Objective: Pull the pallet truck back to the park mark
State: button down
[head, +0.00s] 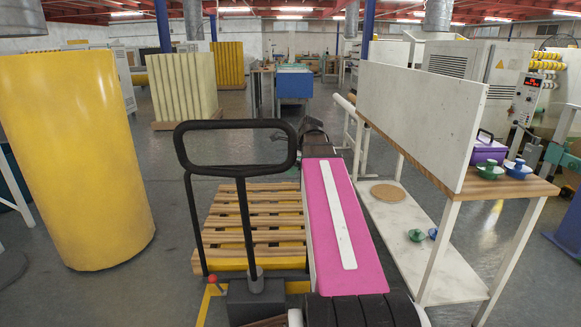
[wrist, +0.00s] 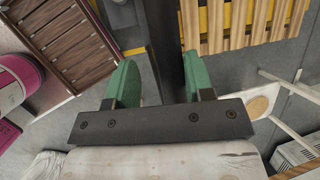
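The pallet truck stands in front of me in the head view, with a black loop handle (head: 235,127) on an upright shaft and a dark grey body (head: 250,305) low at the bottom. Its yellow forks lie under a wooden pallet (head: 262,222), which also shows in the wrist view (wrist: 240,25). A yellow floor line (head: 205,303), perhaps the park mark, shows beside the truck body.
A white-framed bench with a wooden top (head: 520,186) and a tall white panel (head: 420,115) stands close on the right. A large yellow roll (head: 75,160) stands on the left. Grey floor is open between the roll and the pallet.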

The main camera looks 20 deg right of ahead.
jog(key=shift+s+a+f, duration=0.1)
jog(key=shift+s+a, duration=0.1)
jog(key=shift+s, duration=0.4)
jog(key=shift+s+a+f, duration=0.1)
jog(key=shift+s+a, duration=0.05)
jog(key=shift+s, duration=0.4)
jog(key=c, duration=0.5)
grip_release()
jog(key=shift+s+r, duration=0.1)
jog(key=shift+c, duration=0.6)
jog(key=shift+w+d+r, duration=0.1)
jog(key=shift+w+r, duration=0.05)
jog(key=shift+w, duration=0.15)
jog(key=shift+c, duration=1)
jog(key=v, duration=1)
jog(key=shift+w+d+r, duration=0.25)
jog(key=shift+d+r, duration=0.05)
jog(key=shift+r, duration=0.05)
jog(key=shift+c, duration=0.3)
